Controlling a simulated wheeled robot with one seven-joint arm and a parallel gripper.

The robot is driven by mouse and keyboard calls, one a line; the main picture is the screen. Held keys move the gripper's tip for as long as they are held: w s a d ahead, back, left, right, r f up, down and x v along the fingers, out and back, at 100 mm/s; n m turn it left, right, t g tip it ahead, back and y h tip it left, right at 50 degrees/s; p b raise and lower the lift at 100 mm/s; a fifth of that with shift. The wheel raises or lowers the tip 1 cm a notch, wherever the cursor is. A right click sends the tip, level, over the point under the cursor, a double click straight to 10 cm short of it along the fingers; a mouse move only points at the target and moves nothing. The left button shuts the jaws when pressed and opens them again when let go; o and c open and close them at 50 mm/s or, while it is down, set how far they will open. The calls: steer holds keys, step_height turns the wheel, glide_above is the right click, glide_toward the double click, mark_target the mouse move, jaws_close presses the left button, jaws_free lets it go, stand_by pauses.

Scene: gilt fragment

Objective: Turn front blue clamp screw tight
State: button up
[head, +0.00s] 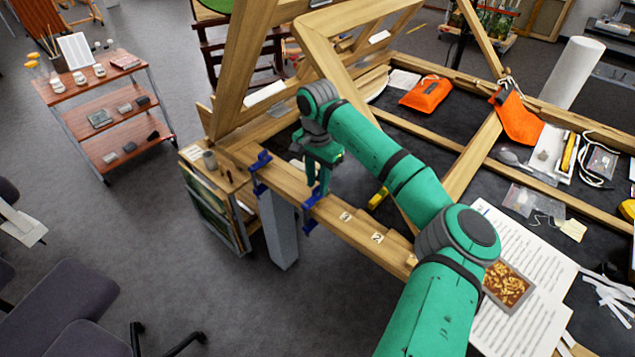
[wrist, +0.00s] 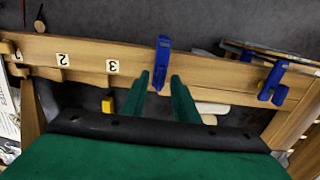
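Two blue clamps sit on the wooden beam (head: 365,236). The nearer one (head: 309,226) is under my gripper in the head view and shows just ahead of it in the wrist view (wrist: 163,52). The other clamp (head: 260,162) is farther along the beam to the left; it is at right in the wrist view (wrist: 272,84). My gripper (head: 318,188) points down at the nearer clamp. In the wrist view its fingers (wrist: 161,78) are apart, with no object seen held and the clamp lined up with the gap. I cannot tell contact. The clamp's screw is not clear.
Number tags (head: 377,238) mark the beam. A yellow item (head: 378,198) lies behind it. A grey post (head: 280,230) stands under the beam, and a slanted wooden frame (head: 240,70) rises behind. Open floor (head: 210,290) lies in front.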

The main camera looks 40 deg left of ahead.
steer(key=shift+f, duration=0.3)
jaws_close()
steer(key=shift+r, duration=0.1)
